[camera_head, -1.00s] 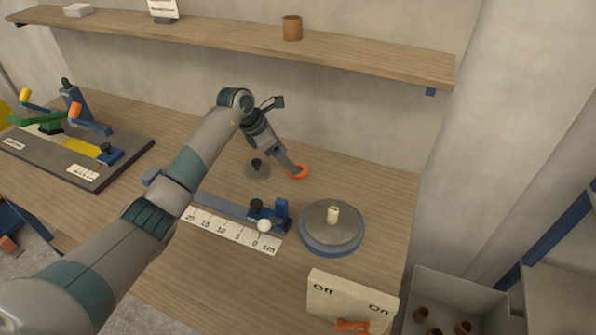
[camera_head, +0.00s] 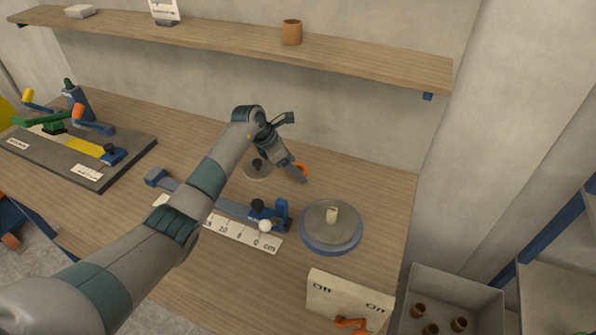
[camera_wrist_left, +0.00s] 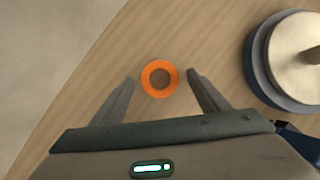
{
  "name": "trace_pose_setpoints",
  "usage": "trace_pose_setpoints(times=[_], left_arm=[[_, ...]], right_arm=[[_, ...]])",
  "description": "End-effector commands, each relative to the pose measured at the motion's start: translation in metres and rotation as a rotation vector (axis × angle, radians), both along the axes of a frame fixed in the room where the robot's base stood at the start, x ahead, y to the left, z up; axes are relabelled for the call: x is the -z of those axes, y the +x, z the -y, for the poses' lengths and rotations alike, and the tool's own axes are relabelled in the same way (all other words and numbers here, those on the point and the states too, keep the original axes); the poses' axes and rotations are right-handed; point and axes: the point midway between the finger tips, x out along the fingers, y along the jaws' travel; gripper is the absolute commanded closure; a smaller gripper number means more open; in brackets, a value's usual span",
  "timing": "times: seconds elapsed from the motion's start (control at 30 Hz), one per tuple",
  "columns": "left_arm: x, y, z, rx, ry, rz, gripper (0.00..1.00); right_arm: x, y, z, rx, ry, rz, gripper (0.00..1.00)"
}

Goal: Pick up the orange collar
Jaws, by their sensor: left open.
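The orange collar (camera_wrist_left: 147,78) is a small ring lying flat on the wooden table. In the left wrist view it sits between and just ahead of the tips of my left gripper (camera_wrist_left: 160,80), whose two fingers are spread apart and hold nothing. In the head view the collar (camera_head: 303,168) is partly hidden behind the fingers of my left gripper (camera_head: 299,176). My right gripper is not in view.
A round turntable-like disc (camera_head: 318,238) with a pale peg stands right of the collar. A blue slide with a ruler (camera_head: 240,234) lies in front. A grey disc with a black knob (camera_head: 258,174) is left of the collar. A shelf (camera_head: 220,42) runs above along the wall.

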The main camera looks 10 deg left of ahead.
Motion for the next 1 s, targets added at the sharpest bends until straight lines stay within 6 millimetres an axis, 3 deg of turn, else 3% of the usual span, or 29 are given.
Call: trace_pose_setpoints(times=[0.03, 0.2, 0.23, 0.67, 1.0], left_arm=[[0.000, 0.000, 0.000, 0.000, 0.000, 0.000, 0.31], [0.000, 0.000, 0.000, 0.000, 0.000, 0.000, 0.72], [0.000, 0.000, 0.000, 0.000, 0.000, 0.000, 0.75], [-0.007, 0.001, -0.001, 0.001, 0.001, 0.003, 0.75], [-0.054, 0.001, -0.001, 0.000, 0.002, 0.005, 0.75]], right_arm=[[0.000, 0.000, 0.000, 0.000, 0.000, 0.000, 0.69], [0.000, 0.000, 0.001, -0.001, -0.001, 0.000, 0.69], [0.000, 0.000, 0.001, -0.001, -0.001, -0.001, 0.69], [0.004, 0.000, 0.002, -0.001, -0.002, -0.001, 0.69], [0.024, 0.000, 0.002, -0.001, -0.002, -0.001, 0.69]])
